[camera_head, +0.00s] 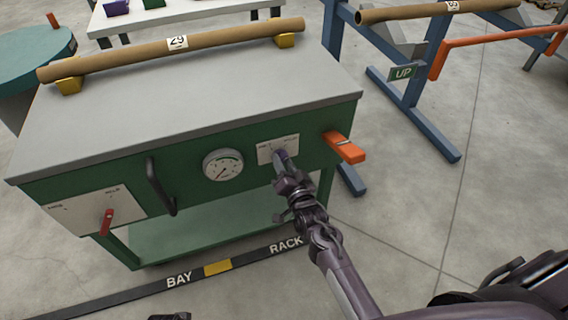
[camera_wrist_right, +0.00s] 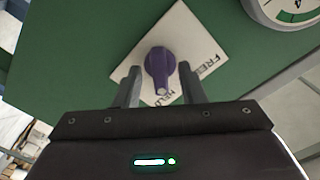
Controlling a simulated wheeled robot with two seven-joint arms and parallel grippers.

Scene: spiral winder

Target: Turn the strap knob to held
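The strap knob (camera_wrist_right: 160,68) is purple, on a white plate (camera_wrist_right: 180,28) marked FREE and HELD on the green bench front. In the right wrist view its pale-tipped end points down, toward the word HELD; I cannot tell whether it is exactly in line. My right gripper (camera_wrist_right: 159,86) is open, its fingers on either side of the knob with small gaps showing. In the head view the right gripper (camera_head: 281,157) covers the knob and part of the plate (camera_head: 268,155). A dark piece at the bottom edge may be my left gripper (camera_head: 169,317); its fingers are hidden.
A round gauge (camera_head: 223,165) and black handle (camera_head: 160,187) are left of the plate. An orange lever (camera_head: 344,147) juts out at right. A red knob (camera_head: 107,221) sits on another plate at far left.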

